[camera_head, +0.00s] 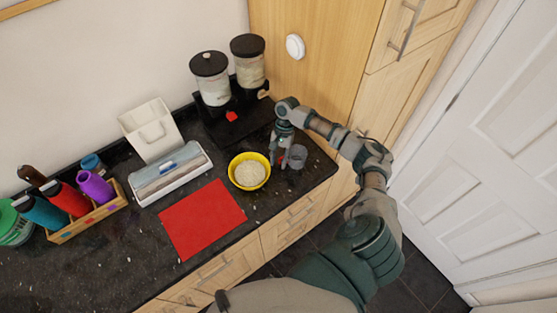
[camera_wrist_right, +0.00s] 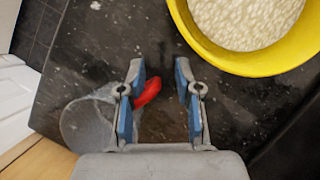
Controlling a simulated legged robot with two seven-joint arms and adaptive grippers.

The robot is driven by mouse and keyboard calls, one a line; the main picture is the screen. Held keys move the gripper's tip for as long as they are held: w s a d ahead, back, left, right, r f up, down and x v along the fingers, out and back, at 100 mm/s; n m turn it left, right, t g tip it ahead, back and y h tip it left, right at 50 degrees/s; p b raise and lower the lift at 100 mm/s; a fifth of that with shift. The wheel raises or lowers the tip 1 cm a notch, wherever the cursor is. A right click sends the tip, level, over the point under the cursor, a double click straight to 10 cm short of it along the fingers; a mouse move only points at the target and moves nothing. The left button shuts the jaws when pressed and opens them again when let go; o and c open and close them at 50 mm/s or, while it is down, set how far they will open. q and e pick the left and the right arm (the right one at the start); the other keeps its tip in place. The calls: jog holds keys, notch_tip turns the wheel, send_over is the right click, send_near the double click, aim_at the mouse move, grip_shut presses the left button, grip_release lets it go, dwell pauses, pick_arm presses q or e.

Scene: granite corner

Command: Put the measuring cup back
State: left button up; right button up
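The measuring cup (camera_head: 296,157) is clear grey with a red handle and stands on the dark counter near its right end. In the right wrist view the cup (camera_wrist_right: 86,124) is at the left, partly behind a finger, and its red handle (camera_wrist_right: 148,88) reaches between the fingertips. My right gripper (camera_head: 281,155) is at the cup; its fingers (camera_wrist_right: 160,92) are open on either side of the handle, which lies closer to the left finger. I cannot tell whether that finger touches it. My left gripper is not in view.
A yellow bowl (camera_head: 232,170) of rice stands beside the gripper. Two lidded dispensers (camera_head: 212,88) on a black stand are behind. A red mat (camera_head: 202,219), a white-and-blue box (camera_head: 171,174), a white holder (camera_head: 151,130) and a bottle rack (camera_head: 89,222) lie left. Rice grains are scattered about.

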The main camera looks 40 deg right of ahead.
jog(key=p+v, duration=0.8)
jog(key=v, duration=0.4)
jog(key=shift+d+f, duration=0.1)
